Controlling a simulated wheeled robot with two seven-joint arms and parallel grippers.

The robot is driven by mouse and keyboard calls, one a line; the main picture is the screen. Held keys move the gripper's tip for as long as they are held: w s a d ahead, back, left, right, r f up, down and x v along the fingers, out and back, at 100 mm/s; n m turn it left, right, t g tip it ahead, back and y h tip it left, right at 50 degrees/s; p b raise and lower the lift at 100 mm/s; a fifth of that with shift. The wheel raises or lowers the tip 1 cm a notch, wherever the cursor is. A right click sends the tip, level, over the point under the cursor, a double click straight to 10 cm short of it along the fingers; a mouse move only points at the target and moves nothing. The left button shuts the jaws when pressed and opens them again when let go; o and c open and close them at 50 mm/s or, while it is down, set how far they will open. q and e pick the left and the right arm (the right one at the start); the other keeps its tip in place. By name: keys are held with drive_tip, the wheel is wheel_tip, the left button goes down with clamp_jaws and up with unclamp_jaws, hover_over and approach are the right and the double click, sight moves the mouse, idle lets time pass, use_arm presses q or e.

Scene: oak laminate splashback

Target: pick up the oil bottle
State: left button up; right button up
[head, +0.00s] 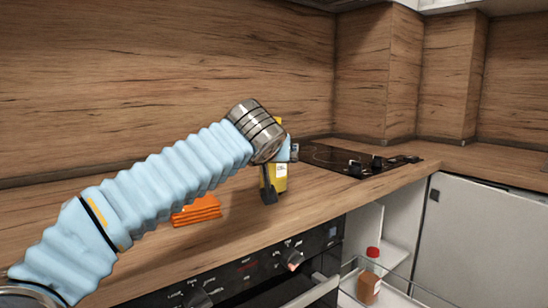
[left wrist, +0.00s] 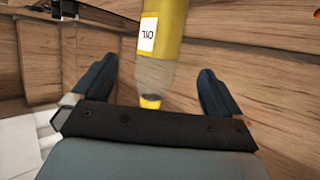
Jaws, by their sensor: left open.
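The oil bottle (head: 280,172) is yellow and stands on the wooden counter in front of the hob, partly hidden by my left arm in the head view. In the left wrist view the bottle (left wrist: 172,40) shows its white OIL label, with its grey neck and yellow cap pointing toward the palm. My left gripper (left wrist: 157,70) is open, with one finger on each side of the bottle's neck in that view. I see no finger clearly touching it. In the head view the left gripper is mostly hidden behind its wrist. My right gripper is not in view.
An orange ridged object (head: 197,211) lies on the counter left of the bottle. A black hob (head: 340,158) with knobs is behind right. Below are the oven front (head: 270,275) and an open cabinet with a red-capped bottle (head: 369,280). A wooden splashback (head: 190,80) rises behind.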

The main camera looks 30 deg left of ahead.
use_arm(q)
drive_tip(key=x, duration=0.5)
drive_tip(key=shift+w+a+f+p, duration=0.1)
drive_tip(key=shift+w+p, duration=0.05)
drive_tip(key=shift+p, duration=0.15)
drive_tip(key=shift+w+a, duration=0.1)
drive_tip(key=shift+w, duration=0.2)
drive_tip(key=p+x, duration=0.1)
drive_tip(key=x, duration=0.3)
drive_tip(key=shift+r+p, duration=0.2)
drive_tip(key=shift+p, duration=0.2)
drive_tip(key=shift+w+a+f, duration=0.15)
drive_tip(key=shift+w+f, duration=0.05)
drive_tip(key=shift+w, duration=0.1)
drive_tip(key=shift+r, duration=0.1)
drive_tip(key=c, duration=1.4)
